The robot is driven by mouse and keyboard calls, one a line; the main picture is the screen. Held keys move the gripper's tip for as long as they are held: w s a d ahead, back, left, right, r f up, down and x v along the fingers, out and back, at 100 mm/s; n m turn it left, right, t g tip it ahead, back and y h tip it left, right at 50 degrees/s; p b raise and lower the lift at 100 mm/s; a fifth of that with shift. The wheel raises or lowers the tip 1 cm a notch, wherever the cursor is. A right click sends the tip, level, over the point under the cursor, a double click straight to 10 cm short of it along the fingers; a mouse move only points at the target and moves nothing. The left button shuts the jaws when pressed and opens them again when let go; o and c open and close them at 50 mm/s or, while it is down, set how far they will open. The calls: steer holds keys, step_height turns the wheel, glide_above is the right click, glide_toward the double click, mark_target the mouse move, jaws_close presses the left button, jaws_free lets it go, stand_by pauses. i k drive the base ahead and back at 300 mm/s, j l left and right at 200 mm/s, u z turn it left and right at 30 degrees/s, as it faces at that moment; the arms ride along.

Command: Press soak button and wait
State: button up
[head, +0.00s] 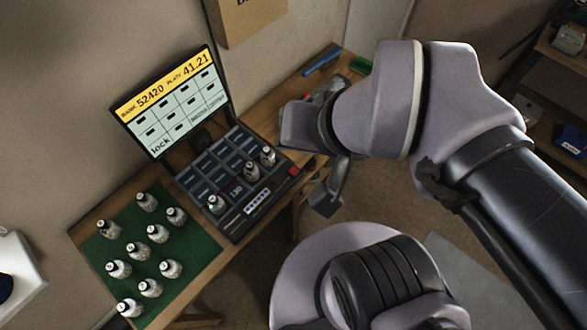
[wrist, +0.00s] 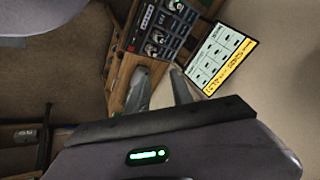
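A dark control panel (head: 235,185) lies on the wooden table, with rows of slots and three bottle-shaped knobs on it. A small red button (head: 294,170) sits at its right corner; I cannot read a soak label on it. A tilted screen (head: 175,100) behind the panel shows a yellow band with "52420" and "41.21" above a grid. My gripper (wrist: 160,76) is open and empty in the wrist view, its two grey fingers apart. It is off the panel's right end, touching no button that I can see. The panel (wrist: 160,35) also shows in the wrist view.
A green mat (head: 190,243) with several bottle-shaped knobs lies left of the panel. A blue item (head: 322,60) and a green item (head: 361,65) lie at the table's far end. A cardboard box (head: 245,18) is above the screen. Shelves stand at right.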

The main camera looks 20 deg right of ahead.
mark_target(294, 171)
steer(key=k+j+z, duration=0.1)
steer(key=j+z, duration=0.35)
steer(key=k+j+z, duration=0.1)
steer(key=z, duration=0.35)
steer(key=k+j+z, duration=0.2)
steer(key=z, duration=0.25)
steer(key=j, duration=0.15)
